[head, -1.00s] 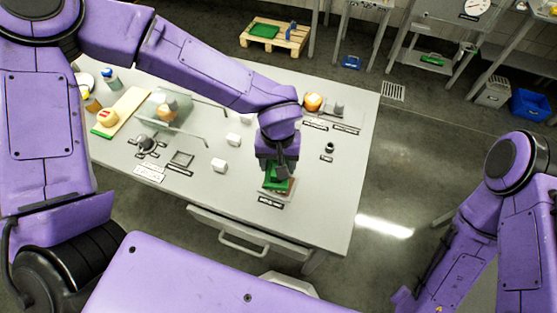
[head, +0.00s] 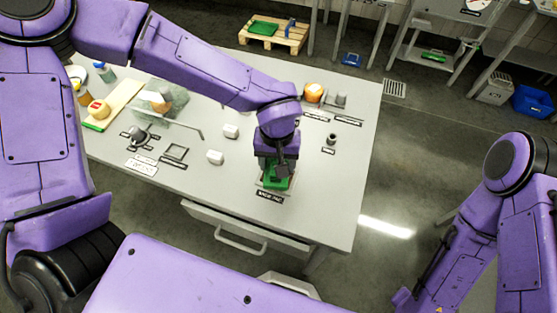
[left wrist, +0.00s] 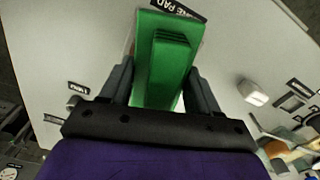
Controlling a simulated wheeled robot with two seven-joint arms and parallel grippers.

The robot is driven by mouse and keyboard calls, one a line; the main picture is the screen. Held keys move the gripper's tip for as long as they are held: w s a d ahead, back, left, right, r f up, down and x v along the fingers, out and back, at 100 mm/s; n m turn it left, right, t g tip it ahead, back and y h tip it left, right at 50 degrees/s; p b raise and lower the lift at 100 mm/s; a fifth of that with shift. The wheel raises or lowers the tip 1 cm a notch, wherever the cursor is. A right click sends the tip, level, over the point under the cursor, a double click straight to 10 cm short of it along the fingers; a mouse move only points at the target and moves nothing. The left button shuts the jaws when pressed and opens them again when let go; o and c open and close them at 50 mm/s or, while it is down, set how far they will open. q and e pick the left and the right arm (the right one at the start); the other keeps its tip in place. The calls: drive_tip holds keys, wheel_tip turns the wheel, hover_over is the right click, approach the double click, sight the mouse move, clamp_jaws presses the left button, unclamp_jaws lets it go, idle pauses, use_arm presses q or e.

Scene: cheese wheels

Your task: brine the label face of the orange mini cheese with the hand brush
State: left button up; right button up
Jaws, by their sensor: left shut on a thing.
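My left gripper (head: 277,170) is shut on the green hand brush (head: 276,181), at the near right part of the table. In the left wrist view the brush (left wrist: 168,62) stands between the two fingers (left wrist: 160,92). The brush is over the brine pad (head: 262,184), mostly hidden under it; I cannot tell whether they touch. An orange round cheese (head: 314,92) sits at the back right of the table, apart from the gripper. Another orange piece (head: 159,103) shows by a clear screen at the left. I cannot tell which is the mini cheese, and no label face is readable. My right gripper is out of view.
A cutting board (head: 118,106) with a red-and-yellow cheese (head: 98,109) is at the far left. The front right tabletop is clear.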

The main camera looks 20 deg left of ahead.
use_arm(q)
drive_tip(key=shift+f, duration=0.5)
idle(0.4)
drive_tip(key=shift+s+f+p, duration=0.1)
drive_tip(key=shift+s+p, duration=0.05)
drive_tip(key=shift+p, duration=0.3)
idle(2.0)
wheel_tip(320, 180, up, 7)
drive_tip(key=p, duration=1)
drive_tip(key=shift+r, duration=0.2)
drive_tip(key=shift+f, duration=0.15)
